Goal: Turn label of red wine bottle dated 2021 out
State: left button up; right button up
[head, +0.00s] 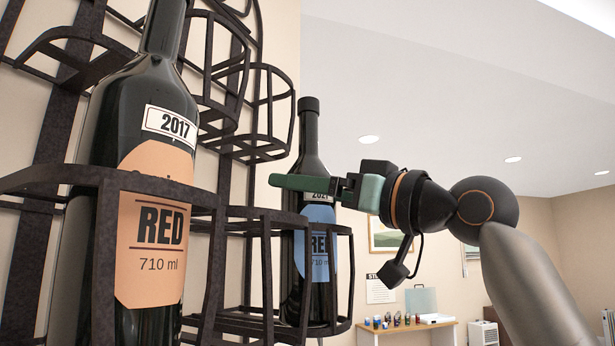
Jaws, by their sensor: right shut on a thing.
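The red wine bottle dated 2021 (319,262) stands upright in a black metal rack basket, right of the picture's middle. Its blue label faces toward me and a little right, with "RED" and "710 ml" readable. The white date strip is partly hidden by my right gripper (300,184). That gripper comes in from the right with its green fingers level across the bottle's upper body. It is shut on this bottle; the far finger is mostly hidden. My left gripper is not in view.
A larger bottle dated 2017 (150,125) with an orange label stands close at left in its own rack basket. The black rack (75,178) has several empty loops above. A wooden table (408,327) with small items stands far behind. Open room lies to the right.

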jog(key=shift+n+g+y+p, duration=0.7)
jog(key=shift+n+g, duration=0.4)
jog(key=shift+g, duration=0.75)
jog(key=shift+n+g+y+p, duration=0.7)
jog(key=shift+n+g, duration=0.4)
jog(key=shift+g, duration=0.75)
jog(key=o, duration=1)
jog(key=m+t+h+b, duration=0.1)
jog(key=m+t+b, duration=0.1)
jog(key=t, duration=0.1)
jog(key=m+t+h+b, duration=0.2)
jog(key=t+b, duration=0.1)
jog(key=t, duration=0.1)
jog(key=m+t+h+b, duration=0.2)
jog(key=t, duration=0.1)
jog(key=shift+b, duration=0.35)
